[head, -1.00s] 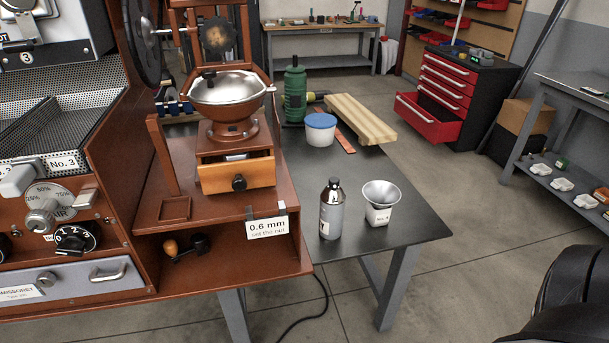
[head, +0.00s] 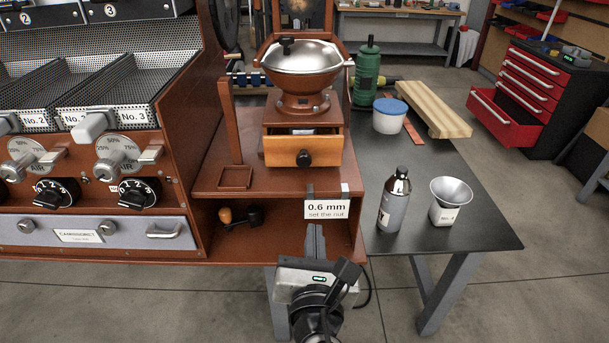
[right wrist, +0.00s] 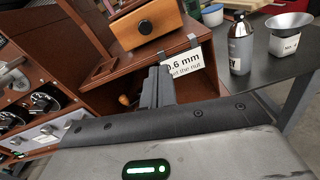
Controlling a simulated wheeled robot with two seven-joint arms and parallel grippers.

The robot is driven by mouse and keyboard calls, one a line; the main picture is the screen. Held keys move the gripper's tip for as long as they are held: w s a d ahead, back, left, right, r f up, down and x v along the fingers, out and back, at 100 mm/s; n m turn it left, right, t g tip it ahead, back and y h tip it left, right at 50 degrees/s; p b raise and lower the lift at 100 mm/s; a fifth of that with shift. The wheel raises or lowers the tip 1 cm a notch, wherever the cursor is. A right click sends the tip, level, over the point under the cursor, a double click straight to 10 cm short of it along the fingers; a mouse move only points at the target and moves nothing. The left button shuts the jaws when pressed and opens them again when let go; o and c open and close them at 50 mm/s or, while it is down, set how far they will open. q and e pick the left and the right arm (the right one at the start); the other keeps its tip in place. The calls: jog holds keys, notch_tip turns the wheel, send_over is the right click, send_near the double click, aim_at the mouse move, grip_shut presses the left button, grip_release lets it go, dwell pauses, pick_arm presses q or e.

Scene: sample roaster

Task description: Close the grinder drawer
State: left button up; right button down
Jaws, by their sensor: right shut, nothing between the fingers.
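The grinder (head: 303,103) stands on a brown wooden shelf unit, with a metal bowl on top. Its wooden drawer (head: 290,152) with a black knob (head: 304,158) sticks out a little at the front; a gap shows above the drawer front. The drawer also shows at the top of the right wrist view (right wrist: 148,24). My right gripper (head: 315,232) is shut and empty, in front of the shelf unit, below and apart from the drawer. In the right wrist view its fingers (right wrist: 157,85) are together beside the 0.6 mm sign. My left gripper is not in view.
The 0.6 mm sign (head: 327,209) hangs on the shelf's front edge. A bottle (head: 394,203) and a funnel-topped cup (head: 449,203) stand on the dark table to the right. The roaster panel (head: 95,180) is on the left. Open floor lies in front.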

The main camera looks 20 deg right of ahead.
jog(key=r+n+t, duration=0.1)
jog(key=n, duration=0.1)
send_near(304, 164)
jog(key=x, duration=0.7)
